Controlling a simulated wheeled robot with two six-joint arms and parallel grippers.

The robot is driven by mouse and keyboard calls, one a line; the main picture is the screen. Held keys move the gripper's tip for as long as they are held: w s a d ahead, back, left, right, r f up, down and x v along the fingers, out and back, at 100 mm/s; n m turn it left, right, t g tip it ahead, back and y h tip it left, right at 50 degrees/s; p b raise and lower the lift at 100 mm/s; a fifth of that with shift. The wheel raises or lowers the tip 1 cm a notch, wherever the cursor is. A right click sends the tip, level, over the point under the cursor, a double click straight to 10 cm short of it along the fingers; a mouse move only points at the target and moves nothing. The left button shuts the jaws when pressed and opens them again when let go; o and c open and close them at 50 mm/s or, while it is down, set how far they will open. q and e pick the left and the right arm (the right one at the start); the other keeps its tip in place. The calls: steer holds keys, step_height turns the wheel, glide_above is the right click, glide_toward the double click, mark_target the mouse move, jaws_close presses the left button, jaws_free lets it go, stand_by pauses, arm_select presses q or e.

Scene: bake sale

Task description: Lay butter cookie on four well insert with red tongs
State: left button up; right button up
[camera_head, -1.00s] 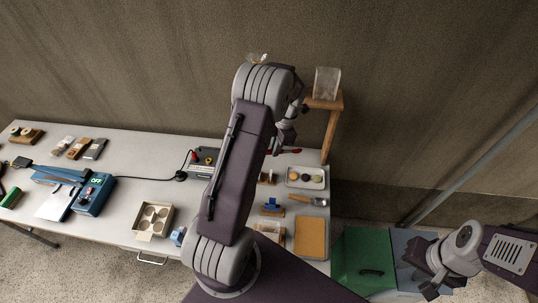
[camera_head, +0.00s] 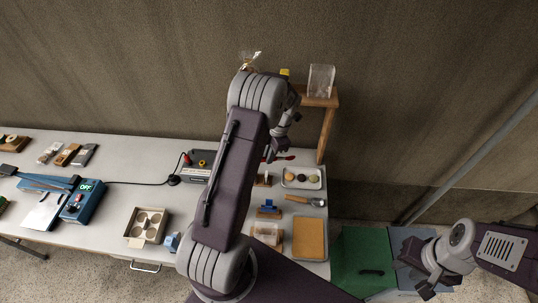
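The four well insert (camera_head: 135,239), in an open cardboard box, sits at the table's front left of my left arm and shows round wells. A white tray (camera_head: 287,186) at the back right holds several small round cookies, one pale, one dark; I cannot tell which is the butter cookie. The red tongs (camera_head: 286,158) show as a thin red strip left of and behind the tray. My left gripper (camera_head: 269,154) points down beside the red strip, partly hidden by its arm; its grip is unclear. My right gripper (camera_head: 415,270) hangs off the table at lower right, empty.
A wooden stand (camera_head: 326,101) carries a clear container (camera_head: 321,80) behind the tray. A wooden-handled scoop (camera_head: 309,201), a blue holder (camera_head: 268,210) and a tan board (camera_head: 310,238) lie in front. A blue sealer (camera_head: 85,202) stands left.

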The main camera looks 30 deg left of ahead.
arm_select(q)
steer(key=o, duration=0.4)
steer(key=shift+c, duration=0.2)
steer(key=shift+b+x, duration=0.35)
steer(key=shift+x, duration=0.65)
steer(key=b+x, duration=0.2)
steer(key=x, duration=0.1)
steer(key=w+d+b+x, duration=0.1)
steer(key=b+x, duration=0.1)
steer(key=x, duration=0.1)
steer(key=b+x, duration=0.3)
steer(key=shift+w+d+f, duration=0.2)
steer(key=shift+d+f, duration=0.1)
steer(key=shift+f, duration=0.25)
